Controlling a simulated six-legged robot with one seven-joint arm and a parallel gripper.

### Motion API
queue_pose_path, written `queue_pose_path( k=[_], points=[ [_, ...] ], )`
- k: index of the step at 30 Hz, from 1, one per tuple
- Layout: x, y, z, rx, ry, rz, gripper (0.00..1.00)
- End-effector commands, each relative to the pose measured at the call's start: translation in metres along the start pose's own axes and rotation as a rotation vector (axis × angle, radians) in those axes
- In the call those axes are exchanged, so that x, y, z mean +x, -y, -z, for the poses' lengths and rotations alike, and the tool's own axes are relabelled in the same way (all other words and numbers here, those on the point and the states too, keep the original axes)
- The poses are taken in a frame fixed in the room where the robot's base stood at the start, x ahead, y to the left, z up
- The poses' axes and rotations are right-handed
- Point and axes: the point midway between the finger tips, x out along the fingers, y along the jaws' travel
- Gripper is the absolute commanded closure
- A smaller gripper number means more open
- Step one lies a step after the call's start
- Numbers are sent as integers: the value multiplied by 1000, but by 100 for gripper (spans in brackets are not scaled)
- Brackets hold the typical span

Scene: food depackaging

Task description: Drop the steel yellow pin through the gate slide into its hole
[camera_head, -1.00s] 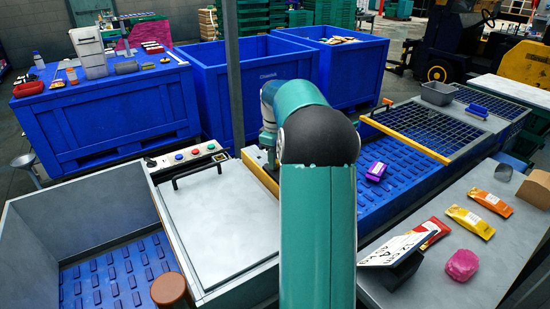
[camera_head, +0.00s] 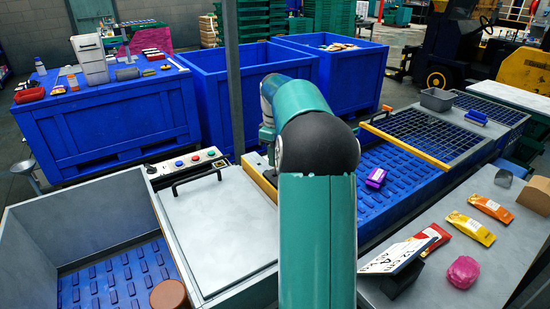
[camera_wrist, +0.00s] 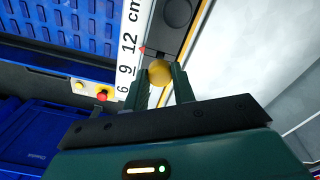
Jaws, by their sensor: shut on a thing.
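In the wrist view my gripper (camera_wrist: 160,88) is shut on the yellow pin (camera_wrist: 160,71), whose round yellow head shows between the fingertips. The pin's shaft is hidden. Just beyond it, a dark grey strip (camera_wrist: 168,38), which looks like part of the gate slide, runs alongside a white scale (camera_wrist: 130,45) marked 6, 9, 12 cm. I cannot tell whether the pin touches the strip, and I see no hole. In the head view my arm hides the gripper and the pin.
A grey lid (camera_head: 222,235) with a handle lies left of my arm, and the blue belt (camera_head: 400,178) with a purple pack (camera_head: 376,177) lies right. A control panel (camera_head: 187,166) stands behind the lid. Several packs lie on the right table (camera_head: 440,290).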

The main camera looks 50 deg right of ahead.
Motion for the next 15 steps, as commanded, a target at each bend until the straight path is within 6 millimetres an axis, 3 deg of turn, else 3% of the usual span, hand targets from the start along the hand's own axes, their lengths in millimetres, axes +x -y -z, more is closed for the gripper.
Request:
queue_pose_path(
  k=[15],
  points=[
    [-12, 0, 0, 0, 0, 0, 100]
  ],
)
